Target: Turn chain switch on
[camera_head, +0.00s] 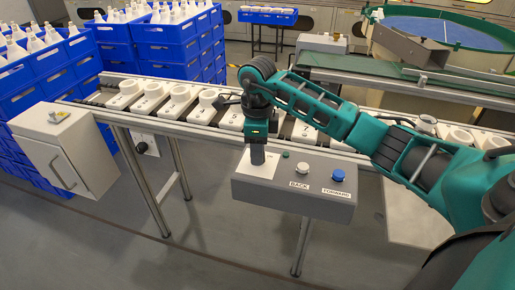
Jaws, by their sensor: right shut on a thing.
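A grey control box (293,187) is fixed at the front of the chain conveyor (183,128). It carries a white button (302,168) marked BACK, a blue button (337,175) marked FORWARD and a small green lamp (285,155). At its left end is a white plate (264,170). My right gripper (257,157) points down over this plate, shut on the chain switch. The switch is hidden by the gripper, so its setting cannot be told. My left gripper is out of view.
White sockets (210,99) on plates line the conveyor just behind the control box. A grey cabinet (64,150) with a handle stands at left. A green belt (388,74) runs at the back right. The floor in front is clear.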

